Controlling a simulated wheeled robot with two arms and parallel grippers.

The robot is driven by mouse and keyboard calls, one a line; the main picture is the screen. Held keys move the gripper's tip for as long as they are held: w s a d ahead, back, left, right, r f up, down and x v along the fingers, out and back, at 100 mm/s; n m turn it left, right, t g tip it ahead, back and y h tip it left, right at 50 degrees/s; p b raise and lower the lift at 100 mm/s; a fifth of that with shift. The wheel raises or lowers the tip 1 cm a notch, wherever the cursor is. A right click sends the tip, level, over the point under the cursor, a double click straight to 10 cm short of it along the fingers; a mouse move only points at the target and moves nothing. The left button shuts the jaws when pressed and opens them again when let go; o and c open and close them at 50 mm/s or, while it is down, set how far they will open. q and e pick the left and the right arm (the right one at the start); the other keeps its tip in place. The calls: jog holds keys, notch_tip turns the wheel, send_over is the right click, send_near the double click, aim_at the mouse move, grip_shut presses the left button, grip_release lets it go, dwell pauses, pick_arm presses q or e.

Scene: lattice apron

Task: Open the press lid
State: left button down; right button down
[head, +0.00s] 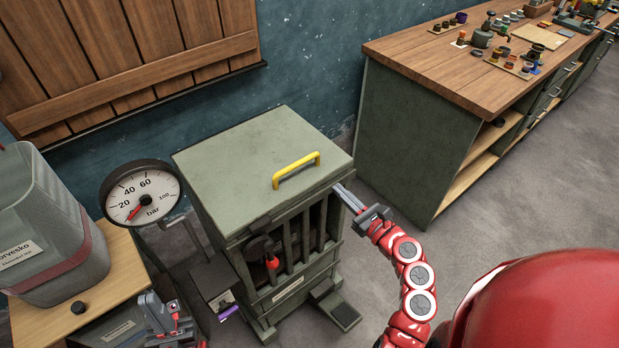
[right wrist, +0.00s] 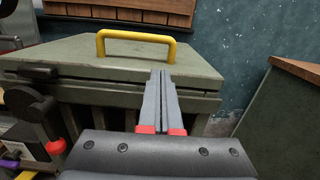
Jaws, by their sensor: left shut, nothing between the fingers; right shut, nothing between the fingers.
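The press (head: 290,235) is a grey-green box with a barred front, standing on the floor. Its flat lid (head: 245,150) lies level on top and looks shut; it also shows in the right wrist view (right wrist: 70,65). A yellow handle (head: 296,170) stands on the lid near its front edge, and it shows in the right wrist view (right wrist: 135,36). My right gripper (head: 340,190) is shut and empty at the lid's front right edge, below and right of the handle; contact cannot be told. My left gripper (head: 160,308) is at the lower left, shut and empty, left of the press.
A pressure gauge (head: 143,194) stands left of the press, by a grey bin (head: 45,225) on a wooden top. A workbench (head: 440,60) with small items stands right. Floor (head: 420,245) is clear between.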

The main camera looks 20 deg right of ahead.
aim_at(318, 174)
jog(key=p+x, duration=0.1)
jog(key=x, duration=0.7)
jog(key=shift+w+a+r+p, duration=0.15)
jog(key=shift+w+r+p, duration=0.1)
jog(key=shift+p, duration=0.15)
jog(key=shift+w+a+f, duration=0.15)
jog(key=shift+w, duration=0.45)
